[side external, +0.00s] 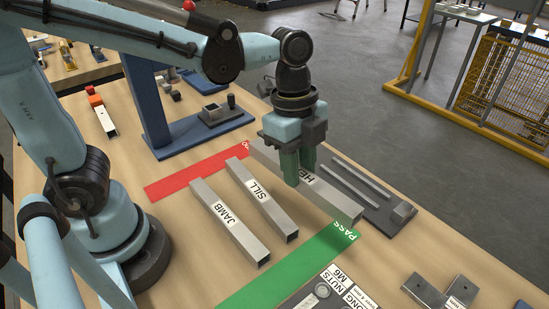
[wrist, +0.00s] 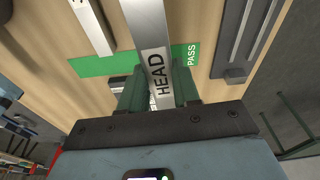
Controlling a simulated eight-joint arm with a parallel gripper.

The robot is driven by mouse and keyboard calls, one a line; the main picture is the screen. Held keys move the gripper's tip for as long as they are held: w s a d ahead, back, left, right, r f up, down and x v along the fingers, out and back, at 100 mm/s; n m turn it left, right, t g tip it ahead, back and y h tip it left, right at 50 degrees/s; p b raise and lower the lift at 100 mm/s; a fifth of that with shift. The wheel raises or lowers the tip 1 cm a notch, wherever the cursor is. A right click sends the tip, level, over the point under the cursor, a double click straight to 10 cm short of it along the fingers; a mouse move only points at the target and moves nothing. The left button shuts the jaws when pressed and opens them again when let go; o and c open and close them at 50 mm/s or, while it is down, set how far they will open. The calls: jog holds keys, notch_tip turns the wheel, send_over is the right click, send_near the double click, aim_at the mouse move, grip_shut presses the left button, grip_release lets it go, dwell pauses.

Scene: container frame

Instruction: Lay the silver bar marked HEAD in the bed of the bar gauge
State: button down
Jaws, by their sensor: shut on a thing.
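The silver bar marked HEAD (side external: 333,199) is between the green fingers of my gripper (side external: 297,178), which is shut on it near its middle. In the wrist view the HEAD bar (wrist: 150,35) runs away from between the fingers (wrist: 159,90), its label facing up. The bar gauge (side external: 376,207) is a dark grey base with two long rails and an end block, just right of the bar and roughly parallel to it. The gauge (wrist: 236,72) also shows at the right in the wrist view. The bar is beside the bed; its exact height is unclear.
Bars marked SILL (side external: 262,201) and JAMB (side external: 230,223) lie to the left. A red strip (side external: 195,174) and a green PASS strip (side external: 285,272) mark the table. A blue post stand (side external: 150,110) stands behind. A nuts tray (side external: 325,293) and metal bracket (side external: 440,294) are in front.

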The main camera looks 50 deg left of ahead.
jog(key=w+a+f, duration=0.1)
jog(key=w+f, duration=0.1)
jog(key=w, duration=0.7)
jog(key=w+a+f, duration=0.1)
jog(key=w+f, duration=0.1)
jog(key=w, duration=0.6)
jog(key=shift+m, duration=0.4)
jog(key=shift+w+a+f, duration=0.1)
jog(key=shift+a+f, duration=0.05)
jog(key=shift+f, duration=2.1)
jog(key=shift+f, duration=0.95)
jog(key=c, duration=0.7)
grip_release()
jog(key=shift+c, duration=0.2)
jog(key=shift+o, duration=0.5)
jog(key=o, duration=0.5)
jog(key=shift+r, duration=0.1)
